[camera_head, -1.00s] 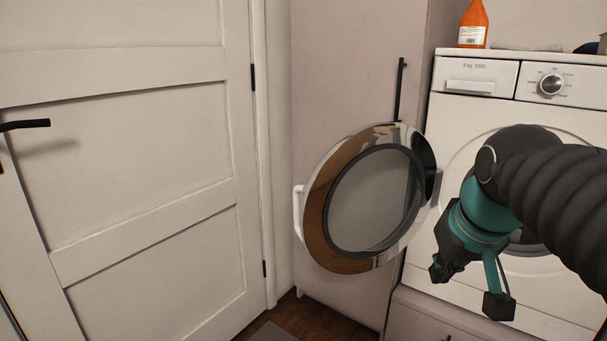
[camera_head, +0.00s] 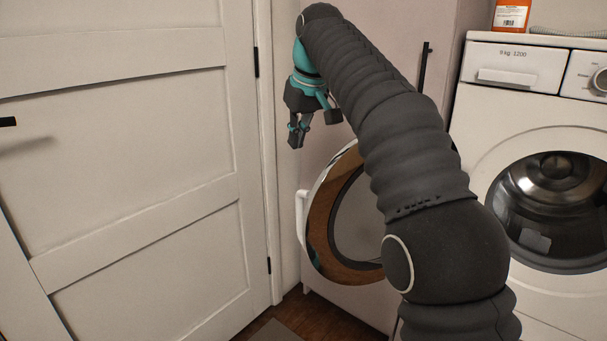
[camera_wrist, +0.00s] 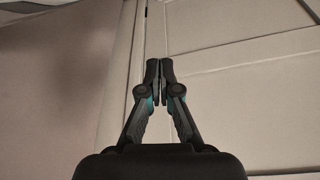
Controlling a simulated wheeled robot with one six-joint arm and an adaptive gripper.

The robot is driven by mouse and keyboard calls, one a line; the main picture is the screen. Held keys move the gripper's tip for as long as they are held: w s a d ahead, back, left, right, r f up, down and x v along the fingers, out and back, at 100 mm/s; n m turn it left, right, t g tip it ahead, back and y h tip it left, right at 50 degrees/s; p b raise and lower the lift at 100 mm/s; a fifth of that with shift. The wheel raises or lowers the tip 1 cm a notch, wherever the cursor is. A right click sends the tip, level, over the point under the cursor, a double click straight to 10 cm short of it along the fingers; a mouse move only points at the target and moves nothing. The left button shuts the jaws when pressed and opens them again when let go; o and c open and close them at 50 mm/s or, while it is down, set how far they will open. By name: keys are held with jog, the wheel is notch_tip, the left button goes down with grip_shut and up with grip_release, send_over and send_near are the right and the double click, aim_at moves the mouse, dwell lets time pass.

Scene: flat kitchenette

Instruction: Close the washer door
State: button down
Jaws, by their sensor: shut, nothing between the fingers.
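The washer (camera_head: 492,128) is white and stands at the right in the head view. Its round drum opening (camera_head: 555,205) is uncovered. The washer door (camera_head: 318,225) is swung wide open to the left, with a chrome and brown-reflecting rim and a white handle (camera_head: 300,215) on its left edge. My arm hides the door's right part and its hinge. My gripper (camera_head: 296,140) is above and slightly left of the door, apart from it, pointing down. In the wrist view its fingers (camera_wrist: 160,70) are together and empty. The washer door does not show in the wrist view.
A white panelled room door (camera_head: 140,130) fills the left, close to the washer door's handle side. A tall cabinet (camera_head: 400,30) with a dark handle (camera_head: 424,65) stands behind the washer door. An orange bottle (camera_head: 511,14) stands on the washer.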

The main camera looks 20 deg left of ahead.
notch_tip(320, 180, down, 11)
jog(key=b, duration=0.5)
jog(key=shift+w+a, duration=0.15)
jog(key=shift+a, duration=0.05)
dwell(0.5)
